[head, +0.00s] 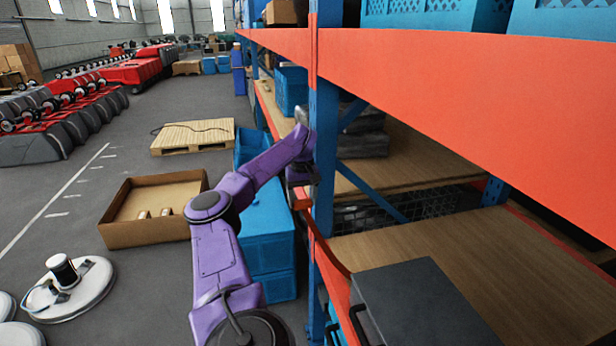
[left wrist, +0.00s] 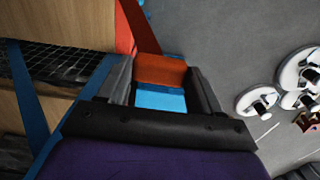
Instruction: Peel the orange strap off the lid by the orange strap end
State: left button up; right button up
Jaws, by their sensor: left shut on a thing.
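My left gripper (head: 301,190) is shut on the end of the orange strap (head: 318,237), beside the blue shelf post. From the gripper the strap runs down in a slack curve to the far left edge of the dark grey lid (head: 425,295). No strap shows on the visible top of the lid. In the left wrist view the strap end (left wrist: 160,70) lies between the two fingers, and the strap leads off toward the top. The lid is cut off by the frame's lower edge. My right gripper is not in view.
The blue post (head: 323,150) and orange beam (head: 450,75) of the rack stand close to my left arm. The wooden shelf (head: 450,250) is bare behind the lid. Blue crates (head: 268,240) and a cardboard box (head: 120,230) are on the floor to the left.

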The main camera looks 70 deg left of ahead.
pick_arm(q)
jog(key=shift+s+a+f, duration=1.4)
jog(key=shift+a+f, duration=0.1)
jog(key=shift+a, duration=0.2)
jog(key=shift+w+d, duration=0.1)
